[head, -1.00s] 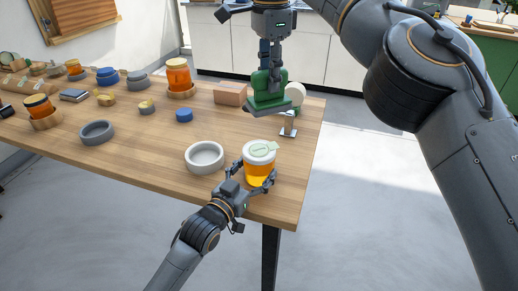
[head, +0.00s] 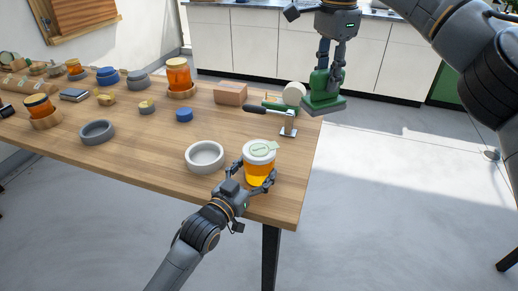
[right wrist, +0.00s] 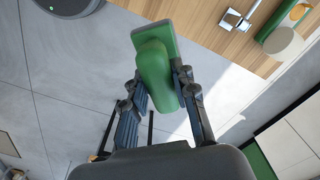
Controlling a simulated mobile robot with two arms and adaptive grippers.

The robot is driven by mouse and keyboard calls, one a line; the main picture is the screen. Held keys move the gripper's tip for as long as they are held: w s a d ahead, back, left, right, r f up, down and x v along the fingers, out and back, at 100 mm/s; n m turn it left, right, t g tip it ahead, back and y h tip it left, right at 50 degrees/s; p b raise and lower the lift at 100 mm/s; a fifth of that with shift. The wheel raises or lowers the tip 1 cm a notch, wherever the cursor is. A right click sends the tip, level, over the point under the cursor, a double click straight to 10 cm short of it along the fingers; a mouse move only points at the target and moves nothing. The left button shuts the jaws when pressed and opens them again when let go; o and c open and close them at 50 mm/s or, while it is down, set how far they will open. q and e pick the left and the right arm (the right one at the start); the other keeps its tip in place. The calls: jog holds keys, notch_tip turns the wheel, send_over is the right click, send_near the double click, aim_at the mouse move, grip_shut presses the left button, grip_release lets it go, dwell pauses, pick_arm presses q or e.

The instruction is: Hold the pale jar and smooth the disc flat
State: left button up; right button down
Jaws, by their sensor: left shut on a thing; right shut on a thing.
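The pale jar (head: 258,170) has a white lid and amber contents and stands upright near the table's front right corner. A pale green disc (head: 263,149) with small writing lies on its lid; I cannot tell whether it is fully flat. My left gripper (head: 257,182) is shut around the jar's lower part. My right gripper (head: 329,72) is shut on a green block-shaped tool with a flat plate (head: 324,102), held in the air beyond the table's right edge, apart from the jar. The tool also shows in the right wrist view (right wrist: 155,70).
A white ring-shaped dish (head: 204,158) stands left of the jar. Honey jars, lids and a grey ring (head: 97,132) fill the left side.

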jog(key=shift+r, duration=0.1)
jog(key=shift+r, duration=2.45)
pick_arm(q)
jog(key=o, duration=1)
jog(key=o, duration=0.7)
